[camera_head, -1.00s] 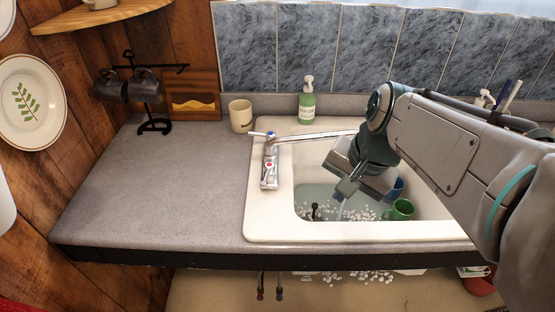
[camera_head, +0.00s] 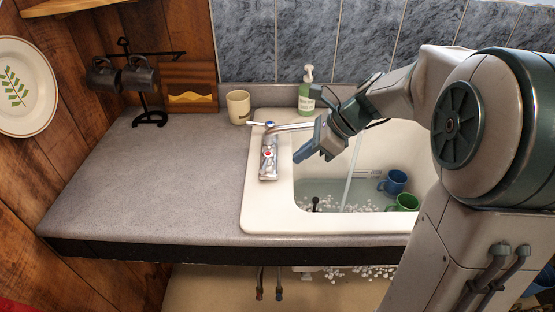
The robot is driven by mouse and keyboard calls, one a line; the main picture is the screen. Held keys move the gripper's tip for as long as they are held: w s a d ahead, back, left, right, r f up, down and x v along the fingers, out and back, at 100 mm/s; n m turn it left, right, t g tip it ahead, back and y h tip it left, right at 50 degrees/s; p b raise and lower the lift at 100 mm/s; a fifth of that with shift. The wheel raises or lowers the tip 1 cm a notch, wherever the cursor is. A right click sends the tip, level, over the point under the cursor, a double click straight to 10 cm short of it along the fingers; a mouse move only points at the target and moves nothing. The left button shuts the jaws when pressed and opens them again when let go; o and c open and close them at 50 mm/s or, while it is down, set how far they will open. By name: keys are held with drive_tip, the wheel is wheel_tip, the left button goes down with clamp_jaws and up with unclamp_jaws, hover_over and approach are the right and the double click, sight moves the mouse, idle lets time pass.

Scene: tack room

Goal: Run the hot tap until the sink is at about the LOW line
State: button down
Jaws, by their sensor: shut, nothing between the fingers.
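The sink (camera_head: 262,212) is a cream basin set in the grey counter. The tap (camera_head: 268,172) stands on its left rim, with a red mark, a blue mark and a chrome spout (camera_head: 295,127) reaching right. A thin pale stream of water (camera_head: 350,170) falls into the basin. Shallow water (camera_head: 335,190) with white bits covers the basin floor. A small pale label (camera_head: 368,174) is on the far inner wall; its writing is too small to read. My gripper (camera_head: 302,155) is shut and empty, over the basin's left side, right of the tap and apart from its red mark.
A blue mug (camera_head: 394,182) and a green mug (camera_head: 405,202) are in the basin at right. A small black piece (camera_head: 315,203) stands near the left. A soap bottle (camera_head: 306,92) and cream cup (camera_head: 238,107) are behind. The left counter (camera_head: 150,180) is clear.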

sight(266, 164)
drive_tip(key=a+f, duration=0.2)
drive_tip(key=a, duration=0.1)
drive_tip(key=a+f, duration=0.1)
drive_tip(key=shift+w+a+p, duration=0.3)
drive_tip(key=shift+w+a, duration=0.1)
drive_tip(key=shift+w+a+f, duration=0.1)
drive_tip(key=shift+a, duration=0.45)
